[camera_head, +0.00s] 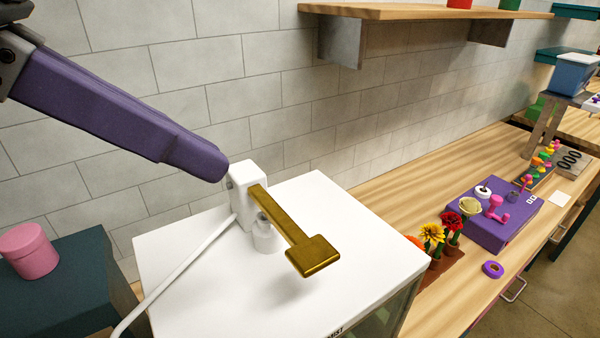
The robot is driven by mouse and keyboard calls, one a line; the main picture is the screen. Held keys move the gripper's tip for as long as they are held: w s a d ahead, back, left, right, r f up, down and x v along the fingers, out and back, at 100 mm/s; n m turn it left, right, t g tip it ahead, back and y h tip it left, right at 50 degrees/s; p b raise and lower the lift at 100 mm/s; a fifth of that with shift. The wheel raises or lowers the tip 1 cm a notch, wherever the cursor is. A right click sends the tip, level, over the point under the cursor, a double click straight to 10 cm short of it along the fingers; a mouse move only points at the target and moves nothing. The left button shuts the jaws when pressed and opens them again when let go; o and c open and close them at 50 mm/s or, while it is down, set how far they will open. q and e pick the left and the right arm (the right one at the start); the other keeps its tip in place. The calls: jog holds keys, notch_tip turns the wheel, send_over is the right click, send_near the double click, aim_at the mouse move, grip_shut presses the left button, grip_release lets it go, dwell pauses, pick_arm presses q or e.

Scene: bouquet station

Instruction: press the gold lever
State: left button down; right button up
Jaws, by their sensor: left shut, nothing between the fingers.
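The gold lever (313,256) is a bar with a wide flat paddle at its near end. It slopes from a white upright block (241,181) over the top of a white box (190,270). The paddle is above the box top, with a soft shadow beneath it. My left gripper (205,163) is purple, shut and empty, coming in from the upper left. Its tip is just left of and behind the white block, close to it; I cannot tell whether they touch. The paddle is clear of it. My right gripper is not in view.
A white tube (172,277) runs from the block down the box's left side. A pink canister (28,250) stands on a dark cabinet at left. Flowers (433,235), a purple tray (488,232) and a purple ring (492,269) are on the wooden counter. A shelf (440,12) is on the wall.

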pick_arm(q)
jog(key=shift+s, duration=0.1)
jog(key=p, duration=0.4)
send_over(319, 249)
jog(key=s+a, duration=0.2)
jog(key=f, duration=0.6)
jog(key=shift+w+a+f, duration=0.1)
jog(key=shift+w+f, duration=0.1)
jog(key=shift+f, duration=0.2)
jog(key=shift+f+p, duration=0.45)
jog(key=shift+f, duration=1.7)
jog(key=shift+f, duration=0.1)
